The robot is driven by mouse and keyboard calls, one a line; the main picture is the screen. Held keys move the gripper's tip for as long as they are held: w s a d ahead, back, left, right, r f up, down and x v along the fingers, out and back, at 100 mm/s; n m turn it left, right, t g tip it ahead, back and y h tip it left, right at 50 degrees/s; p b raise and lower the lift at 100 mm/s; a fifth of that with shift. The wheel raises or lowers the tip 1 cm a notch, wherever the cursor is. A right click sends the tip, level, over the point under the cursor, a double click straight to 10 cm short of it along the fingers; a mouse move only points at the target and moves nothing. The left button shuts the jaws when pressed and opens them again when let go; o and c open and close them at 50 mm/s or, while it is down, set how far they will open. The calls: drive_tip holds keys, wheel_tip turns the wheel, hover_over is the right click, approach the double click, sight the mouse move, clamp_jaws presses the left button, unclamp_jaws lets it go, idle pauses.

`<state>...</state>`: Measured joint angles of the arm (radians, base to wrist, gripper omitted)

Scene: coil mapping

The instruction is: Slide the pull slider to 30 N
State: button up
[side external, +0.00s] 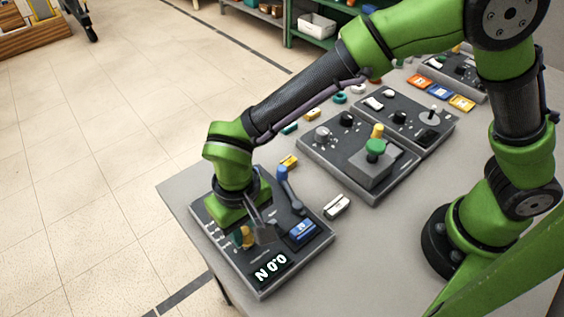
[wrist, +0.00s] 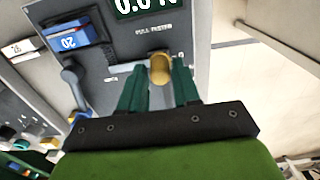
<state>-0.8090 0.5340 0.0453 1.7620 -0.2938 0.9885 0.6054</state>
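The pull tester panel (side external: 222,238) is a dark grey plate at the table's front left corner. Its display (side external: 270,268) reads 0.0 N. It also shows at the top of the wrist view (wrist: 143,5), partly cut off. The yellow knob (wrist: 160,68), seemingly the slider's handle, stands below the printed words PULL TESTER. My gripper (wrist: 160,75) is open, with one green finger on each side of the knob. A gap shows at the left finger; contact at the right finger is unclear. In the side view my gripper (side external: 254,234) is low over the panel, partly hiding the knob (side external: 247,237).
A blue-handled lever (side external: 288,185) and a blue block (side external: 302,231) are on the same panel, close to my gripper. A white block (side external: 337,206) lies right of it. Other control panels (side external: 330,158) stand further back. Open floor lies beyond the table's left edge.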

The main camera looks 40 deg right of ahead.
drive_tip(key=c, duration=0.5)
drive_tip(key=shift+w, duration=0.1)
drive_tip(key=shift+w+r, duration=0.1)
drive_tip(key=shift+w, duration=2.9)
drive_tip(key=o, duration=0.8)
wheel_tip(320, 180, up, 7)
drive_tip(key=shift+f, duration=0.1)
